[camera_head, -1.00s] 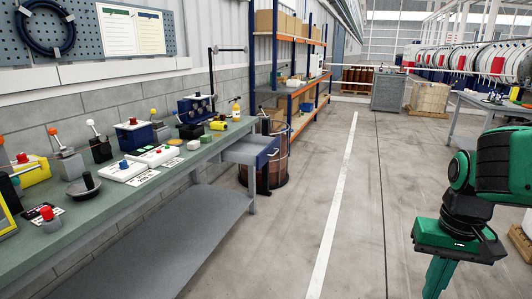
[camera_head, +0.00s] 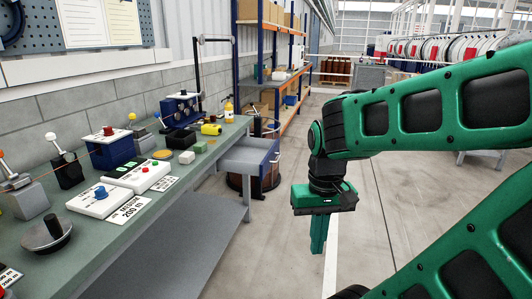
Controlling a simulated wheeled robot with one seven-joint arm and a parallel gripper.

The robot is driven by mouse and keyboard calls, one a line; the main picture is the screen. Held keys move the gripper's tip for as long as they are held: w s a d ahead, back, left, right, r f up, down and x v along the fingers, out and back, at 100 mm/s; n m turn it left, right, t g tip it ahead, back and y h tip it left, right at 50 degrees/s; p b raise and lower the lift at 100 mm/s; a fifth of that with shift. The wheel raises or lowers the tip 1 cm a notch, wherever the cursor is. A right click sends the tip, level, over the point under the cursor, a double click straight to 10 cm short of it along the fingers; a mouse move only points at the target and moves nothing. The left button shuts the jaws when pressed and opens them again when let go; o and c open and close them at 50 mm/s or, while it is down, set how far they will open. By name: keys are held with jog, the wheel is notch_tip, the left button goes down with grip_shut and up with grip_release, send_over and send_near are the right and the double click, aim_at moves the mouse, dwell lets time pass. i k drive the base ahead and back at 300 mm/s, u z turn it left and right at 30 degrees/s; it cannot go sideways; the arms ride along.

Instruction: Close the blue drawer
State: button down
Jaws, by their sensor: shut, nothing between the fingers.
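The blue drawer (camera_head: 269,166) is under the far end of the green-topped workbench (camera_head: 190,185). It stands pulled out to the right, its grey open box showing between the bench edge and its blue front. A light handle shows on the front. My green gripper (camera_head: 317,248) points down over the floor, in front and to the right of the drawer. It is shut and empty, with a visible gap between it and the drawer front.
The bench carries several lever boxes, a yellow item (camera_head: 211,129) and white button boxes (camera_head: 100,199). Blue-and-orange shelving (camera_head: 292,78) lines the wall beyond. Open floor lies right of the drawer.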

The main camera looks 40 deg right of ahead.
aim_at(248, 155)
jog(key=z, duration=0.5)
jog(key=i, duration=1.15)
jog(key=z, duration=0.7)
